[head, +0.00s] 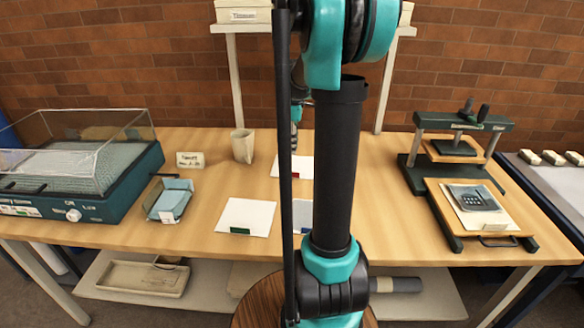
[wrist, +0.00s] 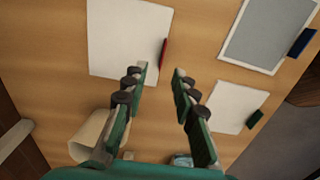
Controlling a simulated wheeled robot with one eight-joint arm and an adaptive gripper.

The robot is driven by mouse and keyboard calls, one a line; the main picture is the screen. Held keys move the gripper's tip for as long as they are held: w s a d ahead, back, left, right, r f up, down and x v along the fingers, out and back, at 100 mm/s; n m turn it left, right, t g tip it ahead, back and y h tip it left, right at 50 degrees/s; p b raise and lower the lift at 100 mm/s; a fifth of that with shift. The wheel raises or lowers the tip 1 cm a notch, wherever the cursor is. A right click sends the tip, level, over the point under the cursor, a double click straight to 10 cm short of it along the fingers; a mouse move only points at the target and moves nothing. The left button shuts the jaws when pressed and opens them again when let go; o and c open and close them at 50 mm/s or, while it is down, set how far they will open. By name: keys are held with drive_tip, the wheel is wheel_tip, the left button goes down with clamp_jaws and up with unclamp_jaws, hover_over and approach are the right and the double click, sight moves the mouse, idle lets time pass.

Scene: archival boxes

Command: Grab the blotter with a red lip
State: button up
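The blotter with a red lip (wrist: 122,38) is a white sheet at the top left of the wrist view, its red lip (wrist: 163,52) on its right edge. In the head view this white sheet (head: 298,168) lies at the back middle of the table, partly hidden by my arm. My gripper (wrist: 160,71) is open and empty; its fingertips appear by the sheet's lower right corner, below the red lip. A white blotter with a green lip (wrist: 228,105) and a grey-blue one with a blue lip (wrist: 265,35) lie to the right.
A cream cup (head: 242,146) stands left of the red-lipped blotter. A small sign (head: 190,160), a blue tray (head: 170,201) and a clear-lidded case (head: 85,185) are farther left. A green press (head: 460,160) and a board with a picture (head: 470,207) are on the right.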

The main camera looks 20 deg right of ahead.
sight(293, 170)
wheel_tip(293, 170, down, 6)
drive_tip(key=shift+r, duration=0.2)
drive_tip(key=shift+s+a+f, duration=0.15)
drive_tip(key=shift+f, duration=1.2)
drive_tip(key=shift+s+a+f, duration=0.1)
drive_tip(key=shift+a+f, duration=0.05)
drive_tip(key=shift+f, duration=1.15)
drive_tip(key=shift+c, duration=0.2)
clamp_jaws()
